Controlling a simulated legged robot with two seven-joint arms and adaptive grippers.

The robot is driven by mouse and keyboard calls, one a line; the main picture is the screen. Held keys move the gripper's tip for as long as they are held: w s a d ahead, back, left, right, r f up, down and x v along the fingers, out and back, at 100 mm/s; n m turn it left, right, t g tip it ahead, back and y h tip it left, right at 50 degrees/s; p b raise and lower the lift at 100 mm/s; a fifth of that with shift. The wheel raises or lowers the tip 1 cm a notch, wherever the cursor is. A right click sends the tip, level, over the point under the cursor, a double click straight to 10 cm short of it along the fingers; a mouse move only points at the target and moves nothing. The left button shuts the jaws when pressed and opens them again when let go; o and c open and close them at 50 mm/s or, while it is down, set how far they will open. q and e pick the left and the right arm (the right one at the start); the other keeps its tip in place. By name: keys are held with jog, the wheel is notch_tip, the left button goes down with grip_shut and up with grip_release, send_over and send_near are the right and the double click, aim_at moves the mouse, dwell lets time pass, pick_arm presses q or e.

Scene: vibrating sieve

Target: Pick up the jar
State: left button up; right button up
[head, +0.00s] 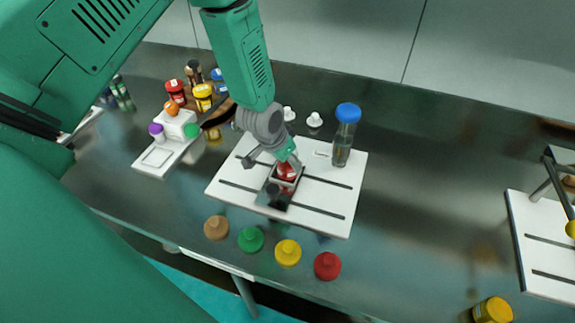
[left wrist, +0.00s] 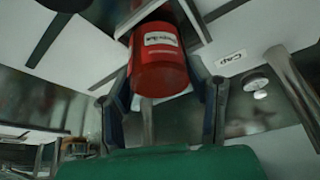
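My left gripper (head: 286,172) points down over the white slotted board in the middle of the bench. Its fingers stand on both sides of a red cylinder (head: 287,171), which appears to be the jar or its lid. In the left wrist view the red cylinder (left wrist: 160,68) carries a white label and sits between the two fingers (left wrist: 165,95). Whether both fingers press on it cannot be told. A dark square device (head: 273,196) is below and in front of it. My right gripper is not in view.
A clear jar with a blue lid (head: 346,113) stands on the board's (head: 335,222) right side. Several coloured caps (head: 288,252) lie along the front edge. Small bottles (head: 203,97) stand behind left. A yellow-lidded jar (head: 493,310) is front right.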

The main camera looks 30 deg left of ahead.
pick_arm(q)
jog(key=shift+d, duration=0.1)
jog(key=shift+c, duration=0.6)
jog(key=shift+a, duration=0.45)
jog(key=shift+a+r, duration=0.25)
jog(key=shift+a, duration=0.05)
notch_tip(320, 180, up, 9)
jog(key=d, duration=0.1)
jog(key=shift+a+f+b, duration=0.25)
jog(key=shift+f+b, duration=0.15)
jog(key=shift+f, duration=0.4)
jog(key=shift+a+f+b, duration=0.25)
jog(key=shift+f+b, duration=0.2)
jog(key=shift+f, duration=0.35)
jog(key=shift+a+f+b, duration=0.25)
jog(key=shift+f+b, duration=0.15)
jog(key=shift+f, duration=0.4)
jog(key=shift+a+f, duration=0.55)
jog(key=shift+f, duration=0.15)
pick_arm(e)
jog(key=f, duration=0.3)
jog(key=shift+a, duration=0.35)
